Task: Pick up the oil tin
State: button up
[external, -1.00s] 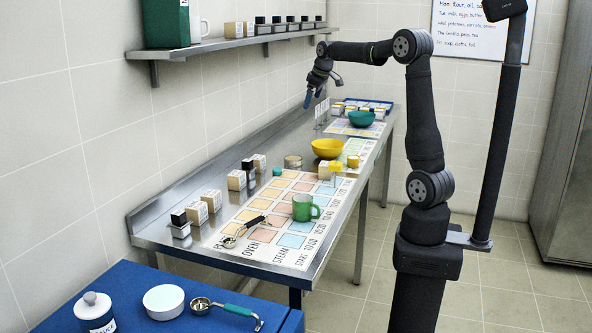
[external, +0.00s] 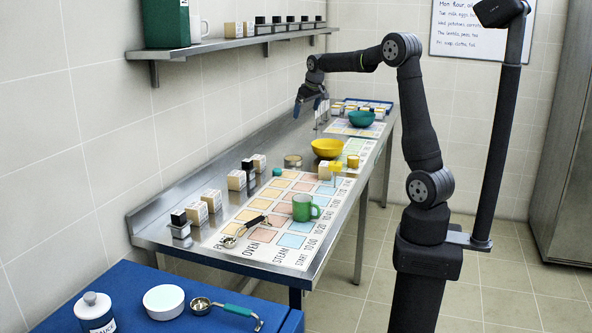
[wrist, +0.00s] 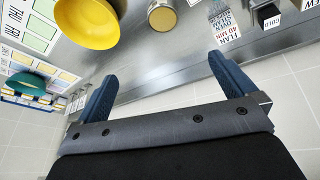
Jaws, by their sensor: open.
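No tin in view has a readable oil label. A tall dark green tin-like container (external: 166,23) stands at the left end of the wall shelf in the external view. A small round tin (external: 293,161) with a gold rim stands on the steel counter near the wall; it also shows at the top of the wrist view (wrist: 162,17). My gripper (external: 308,106) is open and empty, pointing down above the far part of the counter by the wall. In the wrist view its blue fingers (wrist: 165,88) are wide apart, with only counter edge and wall between them.
A yellow bowl (external: 327,148) and a teal bowl (external: 361,118) stand on the counter. A green mug (external: 305,207) stands on the printed chart. Small boxes line the wall side. The wall shelf (external: 235,42) holds a white mug and several jars. A blue worktop (external: 180,289) is in front.

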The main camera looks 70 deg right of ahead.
jog(key=w+f+m, duration=0.4)
jog(key=f+m, duration=0.1)
jog(key=f, duration=0.2)
send_near(293, 158)
jog(key=shift+m+g+h, duration=0.3)
jog(key=x, duration=0.9)
jog(key=shift+w+a+r, duration=0.1)
jog(key=shift+w, duration=0.1)
jog(key=c, duration=1.2)
jog(key=shift+r, duration=0.15)
